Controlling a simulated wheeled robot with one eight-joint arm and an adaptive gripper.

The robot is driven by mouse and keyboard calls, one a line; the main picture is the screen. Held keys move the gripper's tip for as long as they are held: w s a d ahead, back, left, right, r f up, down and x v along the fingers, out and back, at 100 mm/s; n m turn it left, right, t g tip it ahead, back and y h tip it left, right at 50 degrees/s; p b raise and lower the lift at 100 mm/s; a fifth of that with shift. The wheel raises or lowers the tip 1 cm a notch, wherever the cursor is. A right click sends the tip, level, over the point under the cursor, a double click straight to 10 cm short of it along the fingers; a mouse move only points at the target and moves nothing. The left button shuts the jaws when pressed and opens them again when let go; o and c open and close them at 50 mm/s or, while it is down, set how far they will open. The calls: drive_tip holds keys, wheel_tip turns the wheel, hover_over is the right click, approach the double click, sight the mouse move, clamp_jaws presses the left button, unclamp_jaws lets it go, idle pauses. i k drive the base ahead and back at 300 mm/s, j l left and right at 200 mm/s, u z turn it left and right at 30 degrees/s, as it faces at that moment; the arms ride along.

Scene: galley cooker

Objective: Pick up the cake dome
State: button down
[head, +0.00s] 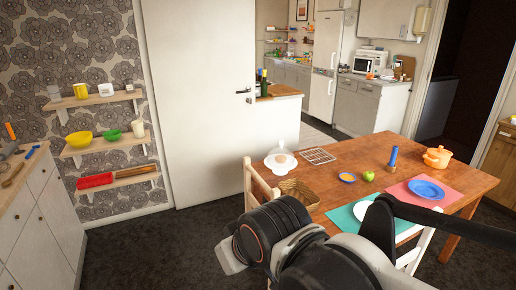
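The cake dome (281,160) appears as a pale, see-through cover with a whitish rim at the far left corner of the wooden table (335,172). It looks upright, and something orange-brown shows through it. Its details are too small to tell. My arm crosses the lower middle and right of the head view, in front of the table and nearer to me than the dome. No gripper fingers can be made out. Nothing of mine visibly touches the dome.
A wire rack (318,156) lies right of the dome, and a wicker basket (299,193) sits in front. A green apple (368,176), blue pepper mill (392,158) and orange pot (437,157) stand farther right. A wooden chair (258,184) is at the table's left. Dark floor is open to the left.

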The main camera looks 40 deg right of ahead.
sight(280, 157)
drive_tip(key=z, duration=1.15)
drive_tip(key=i+j+u, duration=0.15)
drive_tip(key=i+j, duration=0.6)
